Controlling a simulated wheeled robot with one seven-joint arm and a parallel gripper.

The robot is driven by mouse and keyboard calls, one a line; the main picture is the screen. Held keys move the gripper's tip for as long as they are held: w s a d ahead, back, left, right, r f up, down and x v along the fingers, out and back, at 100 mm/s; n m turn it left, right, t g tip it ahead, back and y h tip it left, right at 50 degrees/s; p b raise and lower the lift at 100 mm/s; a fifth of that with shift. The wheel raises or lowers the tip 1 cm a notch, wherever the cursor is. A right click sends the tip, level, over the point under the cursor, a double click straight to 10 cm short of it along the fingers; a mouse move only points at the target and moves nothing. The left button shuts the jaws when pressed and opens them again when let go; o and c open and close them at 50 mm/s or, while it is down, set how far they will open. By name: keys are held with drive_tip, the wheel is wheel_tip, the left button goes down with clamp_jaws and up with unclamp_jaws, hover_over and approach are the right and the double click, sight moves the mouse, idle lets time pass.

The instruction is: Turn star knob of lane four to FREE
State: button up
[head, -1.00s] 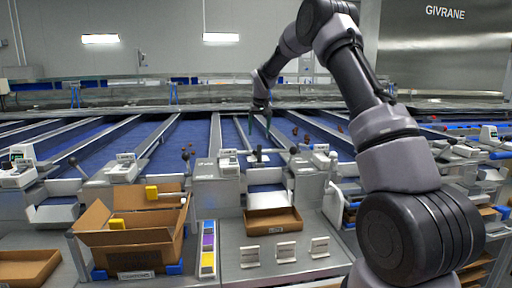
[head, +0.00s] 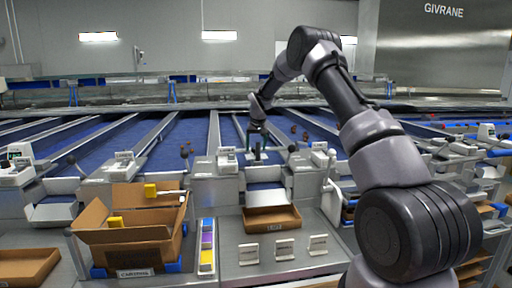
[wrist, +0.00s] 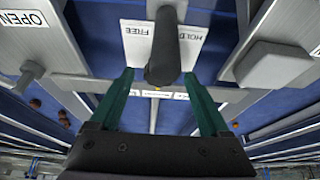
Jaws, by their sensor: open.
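A dark elongated knob (wrist: 163,55) stands over a white label plate (wrist: 140,42) reading FREE and HOLD in the wrist view. The label text is upside down, with FREE left of the knob and HOLD right. My gripper (wrist: 158,74) is open, its green fingers one on each side of the knob's near end with gaps visible. In the head view my gripper (head: 257,146) is low over the middle lane's front housing, at the small dark knob (head: 257,155). The knob's exact setting is hard to tell.
A plate marked OPEN (wrist: 22,18) and a grey block (wrist: 272,65) flank the knob. In the head view, lever handles (head: 292,149) stand beside the lane. An open carton (head: 130,236) and a shallow brown tray (head: 272,219) are in front. Blue lanes stretch behind.

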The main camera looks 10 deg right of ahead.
clamp_jaws()
drive_tip(key=shift+n, duration=0.3)
drive_tip(key=n, duration=0.1)
drive_tip(key=n+y, duration=0.1)
drive_tip(key=n, duration=0.1)
drive_tip(key=shift+d+n+g+y, duration=0.2)
drive_tip(key=shift+n+g+y, duration=0.1)
drive_tip(key=n+y, duration=0.1)
drive_tip(key=n, duration=0.3)
drive_tip(key=shift+n+g, duration=0.3)
drive_tip(key=shift+g, duration=0.1)
drive_tip(key=n, duration=0.2)
drive_tip(key=n+g+y, duration=0.1)
drive_tip(key=n, duration=0.1)
drive_tip(key=shift+w+d+f, duration=0.1)
drive_tip(key=shift+w, duration=0.1)
drive_tip(key=shift+n+g+y, duration=0.4)
drive_tip(key=shift+n+g, duration=0.7)
drive_tip(key=shift+n, duration=1.4)
